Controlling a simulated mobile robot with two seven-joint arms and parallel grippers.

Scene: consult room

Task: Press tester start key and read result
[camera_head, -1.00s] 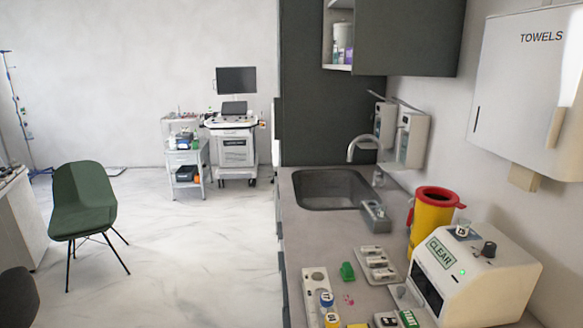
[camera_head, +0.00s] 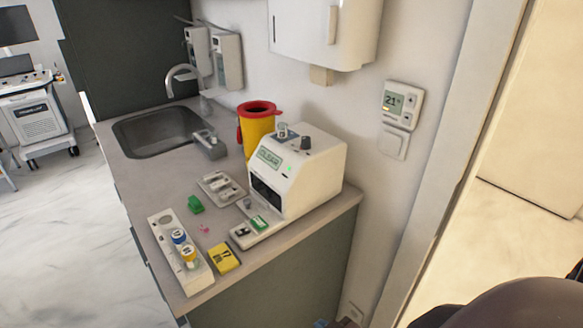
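The tester (camera_head: 312,180) is a white box with a slanted front near the counter's right end. Its small display (camera_head: 269,156) seems to read CLEAR, and a green light (camera_head: 290,168) glows beside it. A black knob (camera_head: 306,142) stands on top. A dark opening (camera_head: 266,194) is in its front. A green key-like piece (camera_head: 260,222) with pale marking sits on the low ledge in front of the tester; its lettering is too blurred to read. Neither of my grippers can be made out in view.
A sink (camera_head: 160,132) lies farther back. A thermostat (camera_head: 402,104) is on the wall.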

